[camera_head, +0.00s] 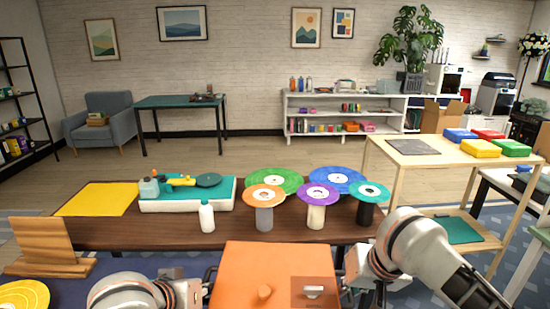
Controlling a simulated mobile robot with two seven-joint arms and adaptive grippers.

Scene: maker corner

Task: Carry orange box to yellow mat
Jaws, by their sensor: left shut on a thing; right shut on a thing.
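The orange box (270,268) is at the bottom centre, close to my body, with its lid shut and a round orange knob on it. Its lower part is cut off by the picture edge. My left gripper (209,284) is at the box's left side and my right gripper (349,272) at its right side, both shut on it. The fingertips are mostly hidden. The yellow mat (98,199) lies flat and bare on the left end of the dark wooden table (150,236), beyond the box and to its left.
Beside the mat is a white-and-teal turntable (188,204). A white bottle (207,217) and several discs on stands, including an orange one (264,197), occupy the table's middle and right. A wooden stand (50,248) is at the front left. A light table (455,158) stands at right.

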